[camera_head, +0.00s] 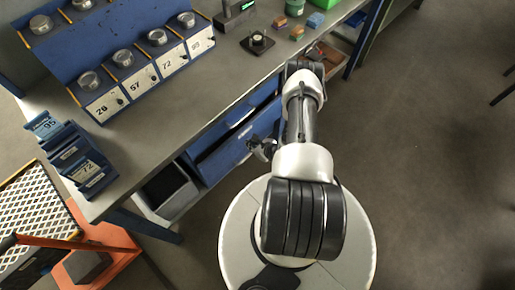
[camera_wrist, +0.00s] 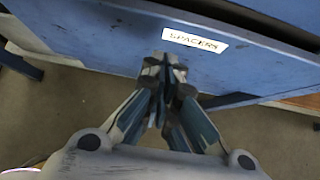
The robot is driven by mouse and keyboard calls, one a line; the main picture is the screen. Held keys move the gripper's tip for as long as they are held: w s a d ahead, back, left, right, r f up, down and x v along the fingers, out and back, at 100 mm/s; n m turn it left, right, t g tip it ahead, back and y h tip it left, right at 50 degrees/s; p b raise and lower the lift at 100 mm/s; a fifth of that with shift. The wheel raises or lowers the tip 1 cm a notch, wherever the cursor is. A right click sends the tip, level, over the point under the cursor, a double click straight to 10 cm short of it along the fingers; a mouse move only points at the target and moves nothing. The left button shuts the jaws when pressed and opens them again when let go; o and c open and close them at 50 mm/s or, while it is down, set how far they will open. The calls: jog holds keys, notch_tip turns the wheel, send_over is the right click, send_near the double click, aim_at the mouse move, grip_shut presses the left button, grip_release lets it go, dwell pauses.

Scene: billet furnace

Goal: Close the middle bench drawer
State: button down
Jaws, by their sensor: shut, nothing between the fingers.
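The middle bench drawer (camera_head: 224,160) has a blue front and sits under the bench top, left of my arm in the head view. Its blue front (camera_wrist: 110,40) fills the top of the wrist view and carries a white label (camera_wrist: 195,40) reading "SPACERS". My gripper (camera_head: 262,149) is at the right part of this front. In the wrist view my gripper (camera_wrist: 165,66) is shut and empty, its fingertips just below the label's left end, touching or very close to the front. How far the drawer stands out is hard to tell.
The bench top (camera_head: 200,100) holds numbered blue racks (camera_head: 120,85) and small blocks. The floor at right (camera_head: 430,170) is clear.

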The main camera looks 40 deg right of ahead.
aim_at(236, 133)
jog(key=shift+w+a, duration=0.1)
jog(key=shift+w, duration=1.95)
jog(key=w+b, duration=0.2)
jog(key=w, duration=0.2)
jog(key=shift+w+a+f, duration=0.1)
jog(key=shift+w, duration=0.3)
